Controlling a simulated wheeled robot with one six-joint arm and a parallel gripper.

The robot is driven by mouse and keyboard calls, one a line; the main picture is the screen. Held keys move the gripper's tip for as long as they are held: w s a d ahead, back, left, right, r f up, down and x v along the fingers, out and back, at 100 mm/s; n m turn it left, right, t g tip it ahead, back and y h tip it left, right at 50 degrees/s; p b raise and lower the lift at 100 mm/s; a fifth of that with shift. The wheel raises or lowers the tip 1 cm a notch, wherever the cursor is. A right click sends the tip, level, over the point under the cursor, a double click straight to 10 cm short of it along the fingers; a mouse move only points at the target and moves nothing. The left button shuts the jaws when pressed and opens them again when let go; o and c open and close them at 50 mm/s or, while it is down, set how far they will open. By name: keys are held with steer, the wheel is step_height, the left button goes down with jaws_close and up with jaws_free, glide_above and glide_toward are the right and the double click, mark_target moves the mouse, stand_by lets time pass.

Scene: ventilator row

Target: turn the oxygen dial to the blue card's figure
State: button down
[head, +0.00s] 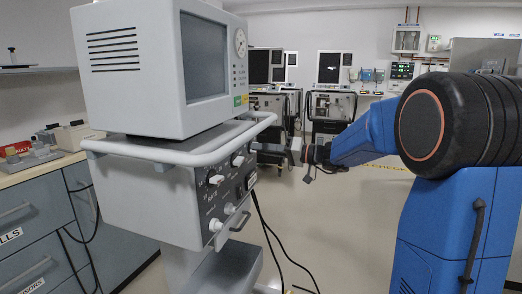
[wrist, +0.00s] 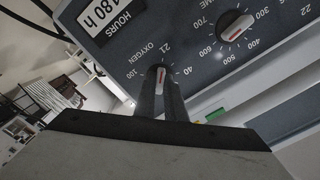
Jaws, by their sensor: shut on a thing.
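The oxygen dial (wrist: 161,74) is a small pale knob with a red mark, on the dark panel under the word OXYGEN in the wrist view. Figures 21, 40 and 100 show around it. Its red mark points up, roughly towards 21. My gripper (wrist: 160,90) has its two dark fingers on either side of the knob and is shut on it. In the head view my gripper (head: 260,148) reaches in from the right to the top of the ventilator's dial panel (head: 226,195) and hides the dial there. I cannot make out a blue card in either view.
Another dial (wrist: 235,28), marked 300 to 700, sits close to the right of my gripper in the wrist view. A white rail (head: 185,150) runs around the ventilator below its monitor (head: 130,70). Cables hang below the panel. The floor (head: 325,240) right of the ventilator is mostly clear.

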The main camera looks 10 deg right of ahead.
steer(key=m, duration=2.6)
steer(key=shift+m, duration=0.3)
stand_by(0.4)
steer(key=c, duration=1.8)
jaws_free()
steer(key=shift+d+r, duration=0.1)
